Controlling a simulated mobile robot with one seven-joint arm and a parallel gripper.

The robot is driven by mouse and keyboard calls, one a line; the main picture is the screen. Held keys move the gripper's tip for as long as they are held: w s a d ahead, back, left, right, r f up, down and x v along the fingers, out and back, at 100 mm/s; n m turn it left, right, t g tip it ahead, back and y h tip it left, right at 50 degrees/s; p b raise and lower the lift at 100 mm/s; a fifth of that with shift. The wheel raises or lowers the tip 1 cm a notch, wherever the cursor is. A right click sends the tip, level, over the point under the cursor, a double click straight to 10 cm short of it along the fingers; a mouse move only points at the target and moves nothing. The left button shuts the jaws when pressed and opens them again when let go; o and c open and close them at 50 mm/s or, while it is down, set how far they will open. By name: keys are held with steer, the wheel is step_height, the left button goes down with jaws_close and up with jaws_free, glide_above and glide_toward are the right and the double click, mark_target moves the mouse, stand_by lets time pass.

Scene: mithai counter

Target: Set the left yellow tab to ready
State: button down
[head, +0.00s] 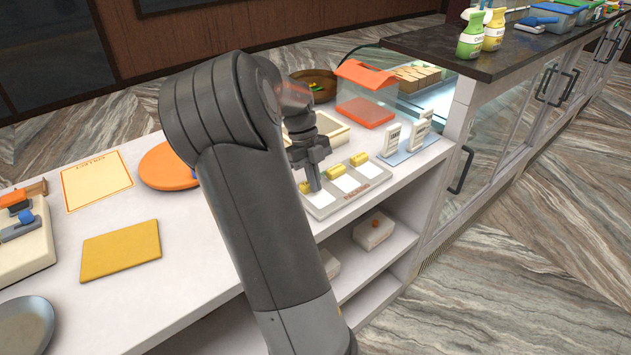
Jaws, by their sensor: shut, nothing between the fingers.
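A pale panel with a row of three white slots (367,173) lies near the front edge of the counter, with small red lettering along its front. Each slot has a yellow tab towards its back end. The left yellow tab (304,187) is partly hidden by my gripper. The middle yellow tab (336,170) and the right yellow tab (359,159) show clearly. My gripper (315,188) points down, shut and empty, right at the left tab. I cannot tell whether it touches the tab.
White card holders (391,138) stand on a blue-grey base right of the panel. Behind are an orange-lidded clear box (365,95) and a cream tray (328,128), partly hidden by my arm. An orange round board (165,168) and a yellow mat (120,251) lie to the left.

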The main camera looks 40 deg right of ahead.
steer(key=shift+s, duration=0.35)
steer(key=s, duration=0.3)
steer(key=v, duration=1)
steer(key=shift+s, duration=0.2)
